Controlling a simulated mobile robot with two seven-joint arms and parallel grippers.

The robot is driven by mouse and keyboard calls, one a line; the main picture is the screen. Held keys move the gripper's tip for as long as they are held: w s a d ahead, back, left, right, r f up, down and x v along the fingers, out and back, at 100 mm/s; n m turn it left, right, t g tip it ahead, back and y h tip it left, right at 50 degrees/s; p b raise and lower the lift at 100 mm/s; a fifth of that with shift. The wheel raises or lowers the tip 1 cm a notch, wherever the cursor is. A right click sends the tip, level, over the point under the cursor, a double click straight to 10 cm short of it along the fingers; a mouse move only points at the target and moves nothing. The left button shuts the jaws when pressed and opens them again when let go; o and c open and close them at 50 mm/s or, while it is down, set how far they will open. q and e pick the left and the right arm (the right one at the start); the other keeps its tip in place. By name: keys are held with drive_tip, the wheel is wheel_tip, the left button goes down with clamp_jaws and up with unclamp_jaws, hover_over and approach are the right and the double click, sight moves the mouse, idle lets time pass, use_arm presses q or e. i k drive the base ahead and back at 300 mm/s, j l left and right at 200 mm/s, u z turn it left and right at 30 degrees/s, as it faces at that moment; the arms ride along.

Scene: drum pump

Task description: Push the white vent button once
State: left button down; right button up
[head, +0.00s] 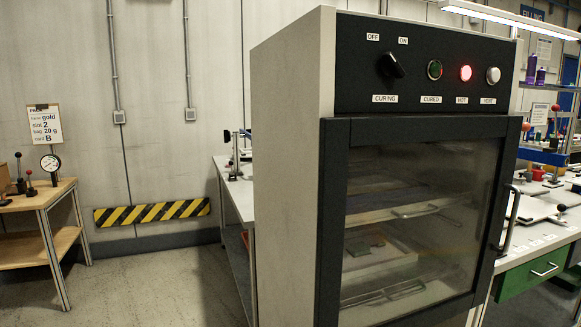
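The white vent button (493,75) is at the right end of the black control panel (350,45), above a label reading VENT. The panel tops the grey curing cabinet (292,150). Left of the button are a lit red HOT lamp (466,73), an unlit green CURED lamp (434,69) and the black CURING knob (391,66) between OFF and ON marks. The cabinet's glass door (420,215) is closed, with trays on shelves visible behind it. Neither of my grippers shows in the head view.
The door handle (511,220) sticks out at the door's right edge. A workbench (530,240) with a green drawer stands at the right. A wooden table (40,200) with a gauge stands at the far left. Floor between the table and cabinet is clear.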

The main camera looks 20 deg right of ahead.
sight(494, 75)
drive_tip(key=z, duration=1.25)
